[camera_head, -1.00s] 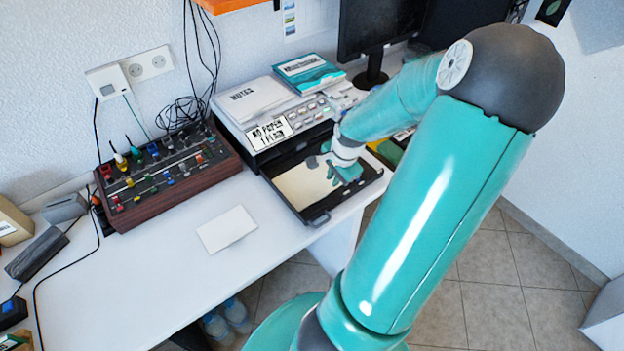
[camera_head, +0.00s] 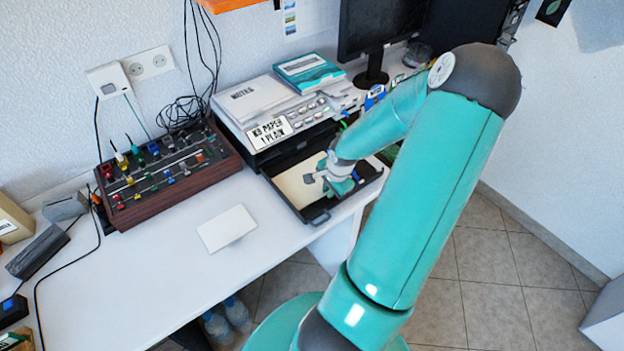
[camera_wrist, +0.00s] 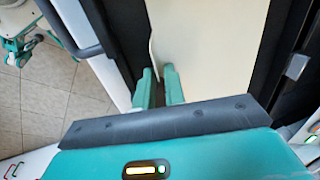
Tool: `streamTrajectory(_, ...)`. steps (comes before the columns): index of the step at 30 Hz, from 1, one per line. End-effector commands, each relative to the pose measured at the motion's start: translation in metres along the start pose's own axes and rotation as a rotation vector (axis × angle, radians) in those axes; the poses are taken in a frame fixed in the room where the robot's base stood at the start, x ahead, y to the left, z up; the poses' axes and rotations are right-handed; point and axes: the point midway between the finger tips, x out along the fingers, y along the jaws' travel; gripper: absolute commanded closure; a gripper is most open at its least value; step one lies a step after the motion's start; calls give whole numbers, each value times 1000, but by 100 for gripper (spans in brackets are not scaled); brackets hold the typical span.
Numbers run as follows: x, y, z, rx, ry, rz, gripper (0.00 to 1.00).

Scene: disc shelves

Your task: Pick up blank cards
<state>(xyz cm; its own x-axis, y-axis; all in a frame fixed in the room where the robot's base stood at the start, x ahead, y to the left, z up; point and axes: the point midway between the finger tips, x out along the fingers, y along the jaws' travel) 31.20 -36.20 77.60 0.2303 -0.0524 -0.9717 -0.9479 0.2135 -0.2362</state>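A pale cream blank card or stack of cards (camera_head: 297,186) lies flat in a black open tray (camera_head: 313,213) below the printer-like unit. In the wrist view the cream card surface (camera_wrist: 210,45) fills the upper middle, with a curved edge near the fingertips. My gripper (camera_head: 325,178) is down in the right part of the tray. In the wrist view its two teal fingers (camera_wrist: 159,80) are a small gap apart at the card's left edge. Whether a card edge lies between them is unclear. A white card-like sheet (camera_head: 228,228) lies on the table.
The grey-white unit (camera_head: 270,113) with a paper label stands behind the tray. A brown control box (camera_head: 167,173) with coloured knobs is at left, with cables (camera_head: 183,112) behind. A monitor (camera_head: 380,35) stands at back.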

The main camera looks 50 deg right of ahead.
Motion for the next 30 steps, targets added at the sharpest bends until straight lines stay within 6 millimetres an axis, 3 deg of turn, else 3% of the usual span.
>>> streamTrajectory(17,-8,-2,0,2,1,0,100)
streamTrajectory(23,-33,-7,-1,2,4,-1,100)
streamTrajectory(30,-78,17,2,6,7,1,100)
